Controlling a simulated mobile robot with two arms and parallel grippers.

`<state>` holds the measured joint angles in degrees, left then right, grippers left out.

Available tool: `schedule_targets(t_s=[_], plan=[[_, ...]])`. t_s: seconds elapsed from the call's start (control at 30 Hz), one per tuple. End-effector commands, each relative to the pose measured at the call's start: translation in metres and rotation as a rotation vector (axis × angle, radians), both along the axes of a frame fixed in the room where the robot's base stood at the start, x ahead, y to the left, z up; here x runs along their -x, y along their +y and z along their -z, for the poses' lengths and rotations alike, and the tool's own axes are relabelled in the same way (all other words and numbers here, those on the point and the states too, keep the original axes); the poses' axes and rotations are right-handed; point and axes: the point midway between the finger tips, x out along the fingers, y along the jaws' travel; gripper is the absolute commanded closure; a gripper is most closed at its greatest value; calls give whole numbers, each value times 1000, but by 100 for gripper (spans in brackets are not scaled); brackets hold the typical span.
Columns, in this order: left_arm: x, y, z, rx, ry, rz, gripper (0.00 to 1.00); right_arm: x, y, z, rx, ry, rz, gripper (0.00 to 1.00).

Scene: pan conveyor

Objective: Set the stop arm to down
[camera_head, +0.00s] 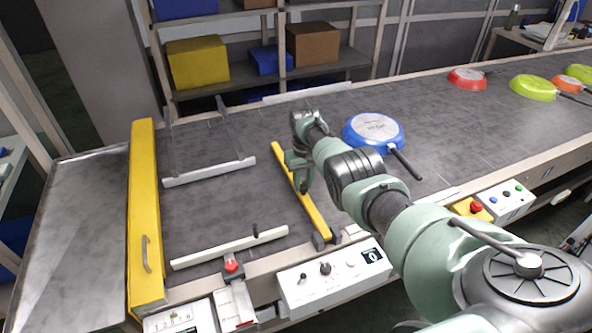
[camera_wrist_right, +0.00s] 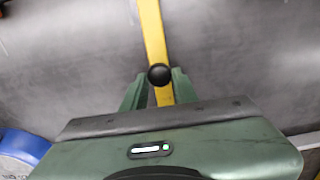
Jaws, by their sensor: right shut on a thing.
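The yellow stop arm (camera_head: 315,216) reaches across the dark conveyor belt from a dark pivot at the belt's near edge. It lies low over the belt; any gap beneath it cannot be told. My right gripper (camera_head: 303,186) is at the arm's middle, pointing down. In the wrist view the yellow bar (camera_wrist_right: 152,32) runs up the picture, and a round black knob (camera_wrist_right: 160,74) on it sits between the two green fingers of my right gripper (camera_wrist_right: 160,86), which is shut on it. The gripper hides part of the bar in the head view. My left gripper is not in view.
A blue pan (camera_head: 373,130) lies just right of the stop arm, its handle toward the near edge. Pale guide rails (camera_head: 230,247) and a yellow gate (camera_head: 144,220) are left. A control box (camera_head: 333,277) stands at the front. Red (camera_head: 467,79) and green (camera_head: 533,88) pans are farther right.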

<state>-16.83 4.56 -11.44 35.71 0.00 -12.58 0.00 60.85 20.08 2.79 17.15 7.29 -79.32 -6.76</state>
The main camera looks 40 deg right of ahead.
Motion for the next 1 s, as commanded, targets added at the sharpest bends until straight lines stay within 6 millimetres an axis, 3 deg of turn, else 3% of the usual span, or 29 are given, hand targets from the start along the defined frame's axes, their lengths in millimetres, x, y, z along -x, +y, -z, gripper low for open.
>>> schedule_targets(t_s=[0.53, 0.57, 0.63, 1.0], plan=[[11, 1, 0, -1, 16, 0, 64, 9, 1, 8, -8, 28, -1, 100], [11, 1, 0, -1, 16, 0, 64, 10, 1, 8, -8, 28, -2, 69], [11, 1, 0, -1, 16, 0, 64, 10, 1, 8, -8, 28, -1, 50], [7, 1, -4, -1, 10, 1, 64, 7, 0, 0, -5, 22, -1, 50]])
